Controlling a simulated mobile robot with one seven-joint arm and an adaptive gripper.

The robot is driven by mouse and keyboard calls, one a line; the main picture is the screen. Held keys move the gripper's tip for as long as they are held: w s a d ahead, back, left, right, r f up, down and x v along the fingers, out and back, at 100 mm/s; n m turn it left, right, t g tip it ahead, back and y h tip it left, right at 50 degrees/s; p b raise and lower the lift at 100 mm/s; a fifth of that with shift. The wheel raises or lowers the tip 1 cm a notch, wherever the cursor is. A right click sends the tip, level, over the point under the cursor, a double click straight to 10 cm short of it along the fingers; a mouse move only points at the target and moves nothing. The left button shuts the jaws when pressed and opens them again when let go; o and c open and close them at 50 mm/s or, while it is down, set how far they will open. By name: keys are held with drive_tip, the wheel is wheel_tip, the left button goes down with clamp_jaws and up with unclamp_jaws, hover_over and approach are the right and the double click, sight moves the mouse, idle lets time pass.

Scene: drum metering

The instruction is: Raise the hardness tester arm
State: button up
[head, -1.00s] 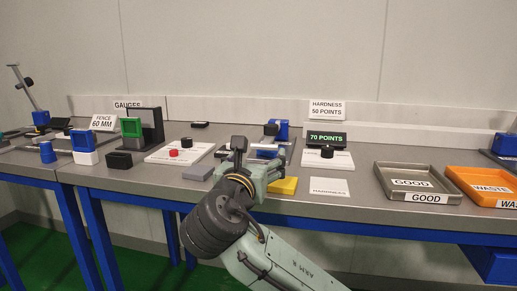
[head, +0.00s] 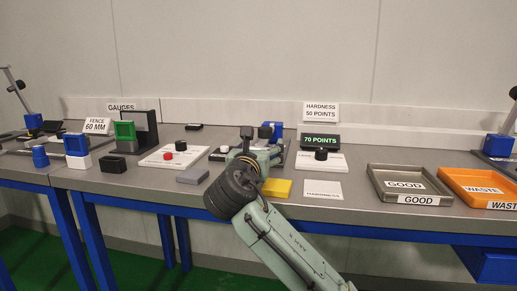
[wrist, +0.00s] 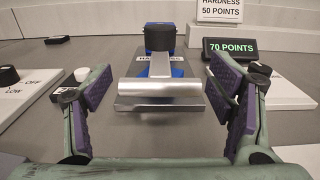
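The hardness tester shows in the wrist view as a dark base plate with a blue mount (wrist: 160,40) topped by a black block. Its arm runs toward me and ends in a silver crossbar (wrist: 160,88). The arm looks low, with the bar just above the plate. My gripper (wrist: 161,84) is open, one purple-padded finger on each side of the bar, with gaps on both sides. In the head view my gripper (head: 256,150) is at the tester (head: 273,130) and hides much of it.
A green display (head: 320,141) reads 70 POINTS behind a black knob (head: 321,154). A white panel with knobs (head: 172,156), a grey block (head: 192,175) and a yellow block (head: 276,187) are nearby. The good tray (head: 405,186) and orange waste tray (head: 482,188) are at right.

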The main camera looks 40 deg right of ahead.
drive_tip(key=c, duration=1.6)
drive_tip(key=shift+r, duration=0.1)
